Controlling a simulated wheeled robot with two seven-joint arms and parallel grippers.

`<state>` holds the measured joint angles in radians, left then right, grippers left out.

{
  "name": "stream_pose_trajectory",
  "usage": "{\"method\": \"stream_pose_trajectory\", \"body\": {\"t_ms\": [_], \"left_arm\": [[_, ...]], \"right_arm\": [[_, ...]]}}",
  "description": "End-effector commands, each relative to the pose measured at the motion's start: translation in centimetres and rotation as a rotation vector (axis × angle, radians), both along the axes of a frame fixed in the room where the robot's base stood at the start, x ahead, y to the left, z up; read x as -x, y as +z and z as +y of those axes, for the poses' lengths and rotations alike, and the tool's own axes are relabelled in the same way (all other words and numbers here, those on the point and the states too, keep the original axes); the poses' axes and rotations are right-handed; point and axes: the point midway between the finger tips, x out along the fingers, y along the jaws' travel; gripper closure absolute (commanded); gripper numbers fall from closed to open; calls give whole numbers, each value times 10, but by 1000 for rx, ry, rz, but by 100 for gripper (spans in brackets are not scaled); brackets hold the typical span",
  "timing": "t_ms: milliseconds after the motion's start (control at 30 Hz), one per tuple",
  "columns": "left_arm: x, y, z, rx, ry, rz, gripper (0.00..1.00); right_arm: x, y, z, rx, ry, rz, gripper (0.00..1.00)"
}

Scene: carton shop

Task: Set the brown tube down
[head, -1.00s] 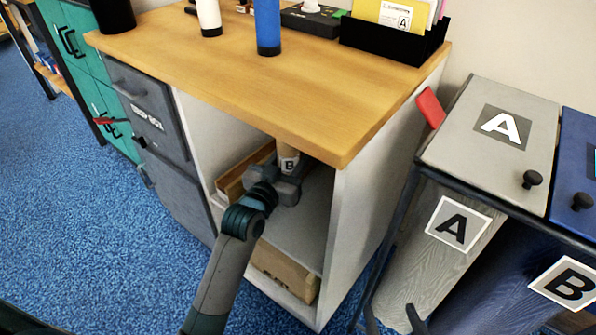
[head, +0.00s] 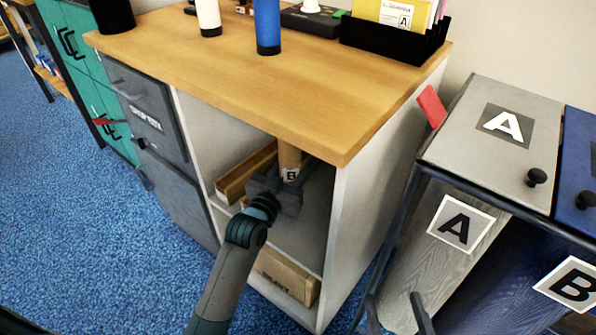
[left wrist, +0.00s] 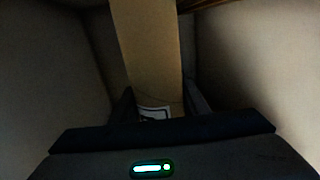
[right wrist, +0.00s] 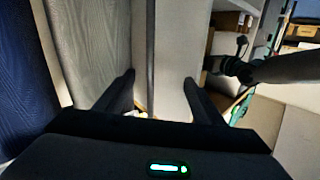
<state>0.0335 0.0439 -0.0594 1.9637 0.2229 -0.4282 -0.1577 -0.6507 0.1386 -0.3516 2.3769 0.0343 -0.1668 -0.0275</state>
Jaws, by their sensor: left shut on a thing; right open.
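The brown tube (head: 289,155) stands roughly upright inside the open shelf bay of the cabinet, under the wooden top. It has a white "B" label (head: 291,174). My left gripper (head: 288,182) is shut on the tube near that label. The left wrist view shows the tube (left wrist: 148,50) between the fingers (left wrist: 157,100), rising away from them. Its upper end is hidden by the tabletop in the head view. Its lower end is hidden by the gripper, so I cannot tell if it touches the shelf. My right gripper (right wrist: 163,92) is open and empty.
The cabinet's wooden top (head: 250,95) overhangs the bay. A long open carton (head: 245,172) lies left of the tube, and another carton (head: 285,274) lies on the bottom shelf. A white side panel (head: 365,215) bounds the bay at right. Lidded bins (head: 460,180) stand further right.

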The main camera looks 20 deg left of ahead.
Motion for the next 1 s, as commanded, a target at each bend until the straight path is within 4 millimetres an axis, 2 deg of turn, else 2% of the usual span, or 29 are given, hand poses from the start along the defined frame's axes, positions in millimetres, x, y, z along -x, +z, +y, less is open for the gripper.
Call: {"method": "stream_pose_trajectory", "body": {"t_ms": [267,433,900,933,1000], "left_arm": [[0,-29,0,2,0,2,82],[-3,-33,-1,0,0,0,82],[-3,-36,-1,0,0,0,82],[-3,-36,-1,0,0,1,54],[-3,-36,-1,0,0,1,40]], "right_arm": [[5,27,5,-51,0,-154,37],[10,43,6,-78,-2,-231,37],[11,47,6,-84,-3,-248,37],[11,47,7,-85,-3,-249,37],[11,47,6,-85,-3,-249,37]]}}
